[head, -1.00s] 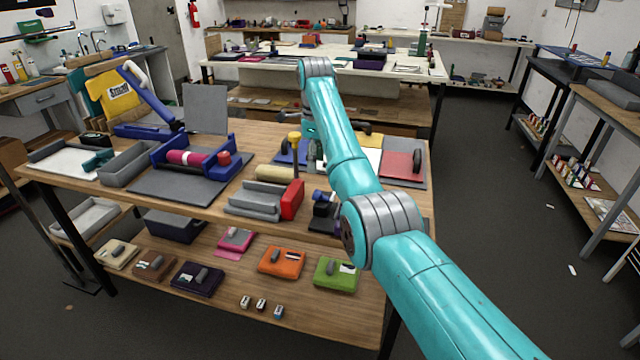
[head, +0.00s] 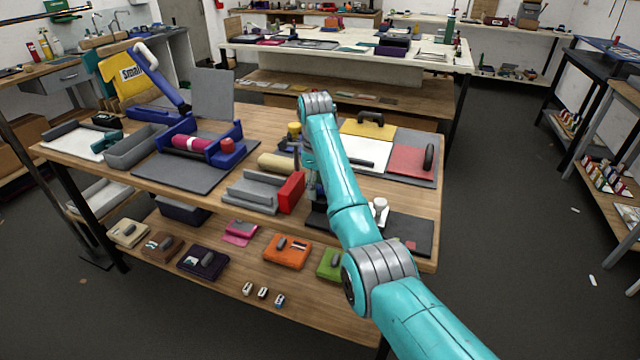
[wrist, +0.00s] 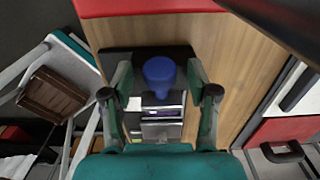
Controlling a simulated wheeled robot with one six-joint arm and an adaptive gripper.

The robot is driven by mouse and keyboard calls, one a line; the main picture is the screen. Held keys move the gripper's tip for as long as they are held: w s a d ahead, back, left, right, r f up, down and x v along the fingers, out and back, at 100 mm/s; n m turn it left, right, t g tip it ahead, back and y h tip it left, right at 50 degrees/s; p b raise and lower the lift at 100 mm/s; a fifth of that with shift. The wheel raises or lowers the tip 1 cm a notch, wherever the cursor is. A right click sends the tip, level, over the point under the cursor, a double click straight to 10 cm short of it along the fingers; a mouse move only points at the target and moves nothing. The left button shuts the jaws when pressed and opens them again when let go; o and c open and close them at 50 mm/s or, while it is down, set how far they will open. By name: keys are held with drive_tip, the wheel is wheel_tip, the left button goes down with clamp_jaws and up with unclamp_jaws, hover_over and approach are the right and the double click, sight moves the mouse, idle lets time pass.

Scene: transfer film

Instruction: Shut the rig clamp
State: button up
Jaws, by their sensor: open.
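A blue round knob (wrist: 160,72) stands above a shiny metal block (wrist: 162,125) on a dark plate (wrist: 118,62) in the wrist view. This looks like the rig clamp, but I cannot be sure. My gripper (wrist: 160,95) is open, with one finger on each side of the knob and a gap to each. No contact shows. The block's lower part is hidden by my gripper's teal body. In the head view my arm covers most of the gripper and this fixture.
A red-ended grey fixture (head: 290,192) stands just left of my arm. A blue press with a pink roller (head: 193,145) is farther left. A red board (head: 405,160) with a black handle lies to the right, and a white knob (head: 380,208) stands on a dark board (head: 408,236).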

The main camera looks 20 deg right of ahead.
clamp_jaws()
drive_tip(key=shift+d, duration=0.1)
drive_tip(key=shift+s, duration=0.1)
drive_tip(key=shift+s+d+r+t+y, duration=0.15)
drive_tip(key=shift+d+t+y, duration=0.1)
drive_tip(key=shift+t+y, duration=0.2)
drive_tip(key=shift+s+d+r+t+y, duration=0.15)
drive_tip(key=shift+d+t+y, duration=0.15)
drive_tip(key=shift+y, duration=0.25)
drive_tip(key=t+y, duration=0.1)
drive_tip(key=s+d+t+y, duration=0.1)
drive_tip(key=shift+d+r+y, duration=0.2)
drive_tip(key=shift+r+y, duration=0.05)
drive_tip(key=shift+y, duration=0.15)
drive_tip(key=s+d+t+y, duration=0.1)
drive_tip(key=t+y, duration=0.1)
drive_tip(key=shift+s+d+y, duration=0.1)
drive_tip(key=shift+d+y, duration=0.1)
drive_tip(key=shift+y, duration=0.2)
drive_tip(key=shift+s+d+f+t+y, duration=0.1)
drive_tip(key=shift+s+d+t+y, duration=0.15)
drive_tip(key=shift+t+y, duration=0.25)
drive_tip(key=shift+s+d+t+y, duration=0.1)
drive_tip(key=shift+d+t+y, duration=0.15)
drive_tip(key=shift+y, duration=0.35)
